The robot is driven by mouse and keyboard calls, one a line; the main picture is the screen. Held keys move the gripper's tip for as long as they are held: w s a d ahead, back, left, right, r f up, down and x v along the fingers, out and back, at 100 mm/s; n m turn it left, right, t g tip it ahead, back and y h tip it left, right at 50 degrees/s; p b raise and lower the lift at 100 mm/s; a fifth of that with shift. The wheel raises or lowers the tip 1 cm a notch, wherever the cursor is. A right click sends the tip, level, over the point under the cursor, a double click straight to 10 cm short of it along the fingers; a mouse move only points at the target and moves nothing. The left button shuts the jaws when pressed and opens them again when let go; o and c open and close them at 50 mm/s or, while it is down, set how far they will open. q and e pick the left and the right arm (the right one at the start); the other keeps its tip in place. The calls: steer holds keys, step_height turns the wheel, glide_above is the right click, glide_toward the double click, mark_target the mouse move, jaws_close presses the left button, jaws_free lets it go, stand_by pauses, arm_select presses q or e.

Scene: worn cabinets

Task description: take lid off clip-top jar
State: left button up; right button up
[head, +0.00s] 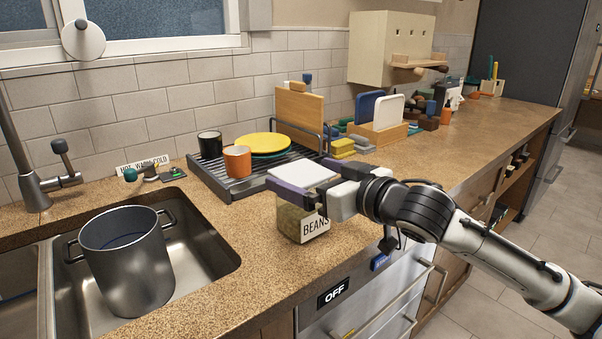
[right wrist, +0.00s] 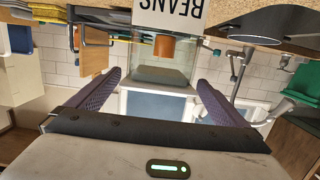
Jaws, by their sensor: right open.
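The clip-top jar (head: 289,218) stands upright on the counter near its front edge. It is squarish clear glass with a white BEANS label, which also shows upside down in the right wrist view (right wrist: 170,12). Its flat pale lid (head: 302,174) is on top of the jar; in the right wrist view the lid (right wrist: 162,76) looks grey-green. My right gripper (head: 298,172) is open at lid height, its purple fingers on either side of the lid. In the right wrist view a gap shows between the lid and each finger. The clip is not clearly visible. My left gripper is out of view.
A sink with a large pot (head: 125,270) is to the left. The counter (head: 235,270) left and in front of the jar is clear.

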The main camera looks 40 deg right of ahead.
mark_target(290, 165)
steer(key=shift+w+f+p, duration=0.15)
steer(key=shift+w+p, duration=0.1)
steer(key=shift+w, duration=1.1)
steer(key=shift+w+f+p, duration=0.1)
steer(key=shift+w+p, duration=0.1)
steer(key=shift+w, duration=1.15)
steer(key=shift+w+a+f, duration=0.1)
steer(key=shift+w+f, duration=0.05)
steer(key=shift+w, duration=0.15)
steer(key=c, duration=1.1)
